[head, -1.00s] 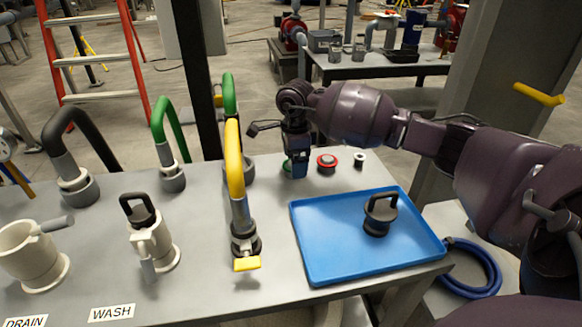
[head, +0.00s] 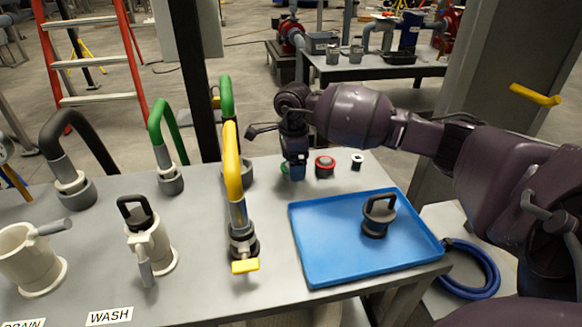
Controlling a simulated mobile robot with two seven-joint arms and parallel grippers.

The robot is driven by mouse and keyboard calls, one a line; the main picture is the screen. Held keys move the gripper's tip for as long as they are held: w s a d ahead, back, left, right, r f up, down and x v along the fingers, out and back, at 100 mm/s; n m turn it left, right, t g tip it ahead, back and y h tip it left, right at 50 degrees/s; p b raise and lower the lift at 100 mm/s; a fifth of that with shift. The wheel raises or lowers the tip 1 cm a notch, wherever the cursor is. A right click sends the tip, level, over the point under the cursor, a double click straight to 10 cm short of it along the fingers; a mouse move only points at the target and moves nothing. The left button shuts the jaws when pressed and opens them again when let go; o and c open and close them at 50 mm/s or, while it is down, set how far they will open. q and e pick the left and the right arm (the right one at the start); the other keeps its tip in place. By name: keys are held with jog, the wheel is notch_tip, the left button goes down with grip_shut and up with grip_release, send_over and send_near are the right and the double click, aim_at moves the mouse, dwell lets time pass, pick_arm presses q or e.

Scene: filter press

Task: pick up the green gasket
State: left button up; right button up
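The green gasket (head: 284,168) lies near the back edge of the grey table, left of a red-rimmed part. Only a small green sliver of it shows, at the left side of my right gripper. My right gripper (head: 297,176) points down over the gasket, and its fingers hide most of it. From this view I cannot tell whether the fingers are open or shut on it. My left gripper is not in view.
A red gasket part (head: 325,167) and a small white-and-black ring (head: 357,161) stand just right of the gripper. A blue tray (head: 330,262) holds a black-handled plug (head: 377,216). A yellow hose (head: 232,165) and a green hose (head: 226,100) rise to the left.

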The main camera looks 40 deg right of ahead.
jog(key=c, duration=0.7)
